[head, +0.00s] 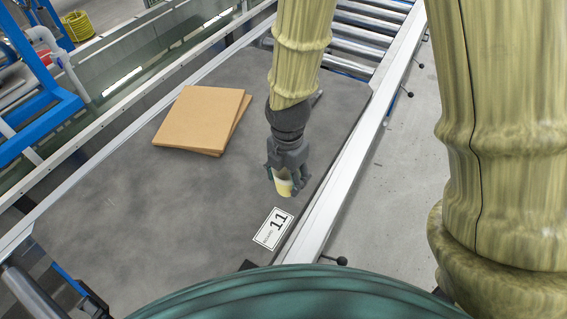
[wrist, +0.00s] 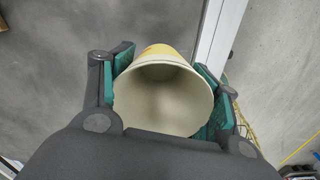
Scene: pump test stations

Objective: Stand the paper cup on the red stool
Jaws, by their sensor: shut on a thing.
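The paper cup (wrist: 163,95) is yellow outside and cream inside. In the wrist view its open mouth faces the camera, between the green pads of my gripper (wrist: 160,90). My gripper is shut on the cup, with a pad against each side. In the head view my gripper (head: 285,177) points down over the right part of the grey surface, and the cup (head: 284,187) shows below the fingers. I cannot tell whether the cup touches the surface. The red stool is not seen in either view.
Brown cardboard sheets (head: 200,118) lie on the grey surface (head: 130,215) left of my gripper. A white card marked 11 (head: 273,228) lies nearer. A metal rail (head: 335,195) runs along the right edge, with rollers (head: 360,30) behind. Concrete floor (head: 390,180) is clear beyond the rail.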

